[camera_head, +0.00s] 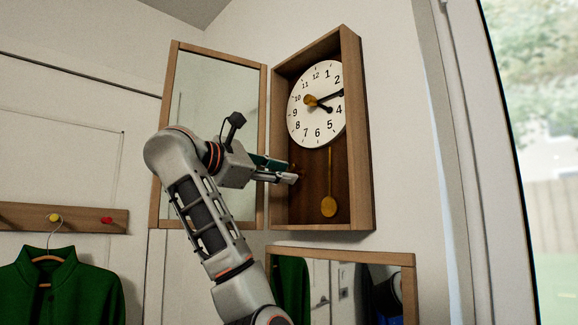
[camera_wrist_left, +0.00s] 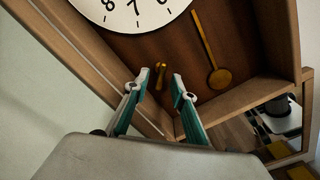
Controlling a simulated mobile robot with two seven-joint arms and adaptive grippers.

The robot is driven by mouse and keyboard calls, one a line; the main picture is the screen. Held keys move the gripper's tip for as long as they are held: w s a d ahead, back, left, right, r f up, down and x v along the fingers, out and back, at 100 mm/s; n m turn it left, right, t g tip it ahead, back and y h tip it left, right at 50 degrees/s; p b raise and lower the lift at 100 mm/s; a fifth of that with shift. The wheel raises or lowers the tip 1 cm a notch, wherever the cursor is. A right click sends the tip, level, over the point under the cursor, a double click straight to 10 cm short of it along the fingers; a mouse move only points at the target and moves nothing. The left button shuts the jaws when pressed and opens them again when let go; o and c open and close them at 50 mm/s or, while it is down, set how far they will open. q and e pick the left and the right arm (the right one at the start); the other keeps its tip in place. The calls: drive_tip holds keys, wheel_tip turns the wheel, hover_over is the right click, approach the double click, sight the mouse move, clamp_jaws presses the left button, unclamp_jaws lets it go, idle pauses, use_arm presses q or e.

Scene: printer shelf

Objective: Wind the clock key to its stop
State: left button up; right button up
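The wall clock (camera_head: 357,130) has a wooden case with its glazed door (camera_head: 258,140) swung open to the left. Its white dial (camera_head: 316,125) has black hands and a brass piece at their centre. A small brass piece, which looks like the key (camera_wrist_left: 161,73), shows on the case's back board below the dial in the left wrist view. My left gripper (camera_head: 290,178) reaches into the lower left of the case. In the left wrist view its fingers (camera_wrist_left: 162,88) are apart, with the key just beyond the gap between their tips. My right gripper is out of view.
A brass pendulum (camera_head: 329,206) hangs to the right of my left gripper. A wood-framed mirror (camera_head: 408,280) is below the clock. A peg rail (camera_head: 25,215) with a green jacket (camera_head: 65,290) is at the left. A window (camera_head: 545,120) is at the right.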

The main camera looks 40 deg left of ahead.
use_arm(q)
drive_tip(key=shift+w+r+p, duration=0.15)
drive_tip(key=shift+w+p, duration=0.2)
drive_tip(key=shift+w, duration=0.5)
drive_tip(key=shift+w+d, duration=0.15)
drive_tip(key=shift+w, duration=0.45)
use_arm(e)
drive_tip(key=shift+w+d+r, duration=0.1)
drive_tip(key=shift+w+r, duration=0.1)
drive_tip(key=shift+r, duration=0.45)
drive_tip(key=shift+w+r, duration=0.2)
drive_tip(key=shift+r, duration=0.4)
use_arm(q)
drive_tip(key=shift+c, duration=0.4)
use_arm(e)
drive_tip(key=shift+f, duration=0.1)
use_arm(q)
clamp_jaws()
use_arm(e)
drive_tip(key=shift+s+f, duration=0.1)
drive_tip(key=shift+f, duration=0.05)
